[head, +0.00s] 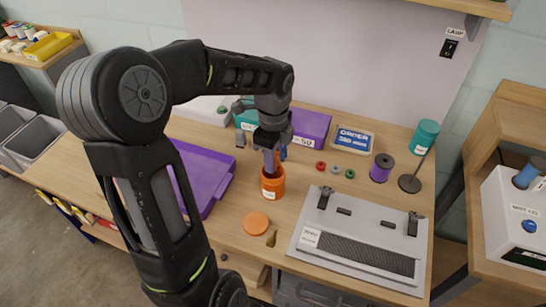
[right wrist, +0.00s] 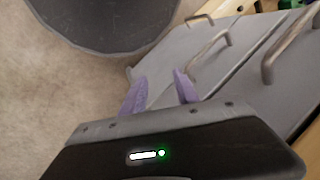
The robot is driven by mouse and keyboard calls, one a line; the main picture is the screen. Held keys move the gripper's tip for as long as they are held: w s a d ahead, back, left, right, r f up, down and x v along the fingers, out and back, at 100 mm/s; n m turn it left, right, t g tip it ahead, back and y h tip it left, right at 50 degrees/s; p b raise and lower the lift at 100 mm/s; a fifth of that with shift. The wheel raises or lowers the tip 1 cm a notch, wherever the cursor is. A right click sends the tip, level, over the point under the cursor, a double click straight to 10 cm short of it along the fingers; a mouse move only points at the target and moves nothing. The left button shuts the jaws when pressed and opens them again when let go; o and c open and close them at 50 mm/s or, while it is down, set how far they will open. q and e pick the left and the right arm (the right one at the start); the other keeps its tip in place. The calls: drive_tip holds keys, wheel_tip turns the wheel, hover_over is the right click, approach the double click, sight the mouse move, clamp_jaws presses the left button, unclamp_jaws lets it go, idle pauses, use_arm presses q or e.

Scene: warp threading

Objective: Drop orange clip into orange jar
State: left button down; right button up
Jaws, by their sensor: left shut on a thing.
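The orange jar (head: 272,184) stands upright and uncapped on the wooden bench, with a pale label on its front. My left gripper (head: 270,164) points down right over the jar's mouth, its fingertips at or just above the rim. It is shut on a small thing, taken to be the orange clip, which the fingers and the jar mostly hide. I cannot tell how deep it sits. My right gripper (right wrist: 158,82) shows in the right wrist view with its two purple fingers apart and nothing between them.
An orange disc-shaped lid (head: 256,222) lies in front of the jar. A purple tray (head: 207,180) is left, a grey board (head: 365,238) right. A purple spool (head: 381,168) and teal jar (head: 424,137) stand farther right. Grey drawer fronts (right wrist: 225,70) with handles are near my right gripper.

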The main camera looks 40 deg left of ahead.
use_arm(q)
drive_tip(key=shift+f, duration=0.2)
drive_tip(key=c, duration=1.1)
unclamp_jaws()
drive_tip(key=shift+c, duration=0.2)
drive_tip(key=shift+o, duration=0.4)
drive_tip(key=shift+o, duration=1.1)
drive_tip(key=shift+r+p, duration=4.1)
drive_tip(key=shift+r, duration=0.95)
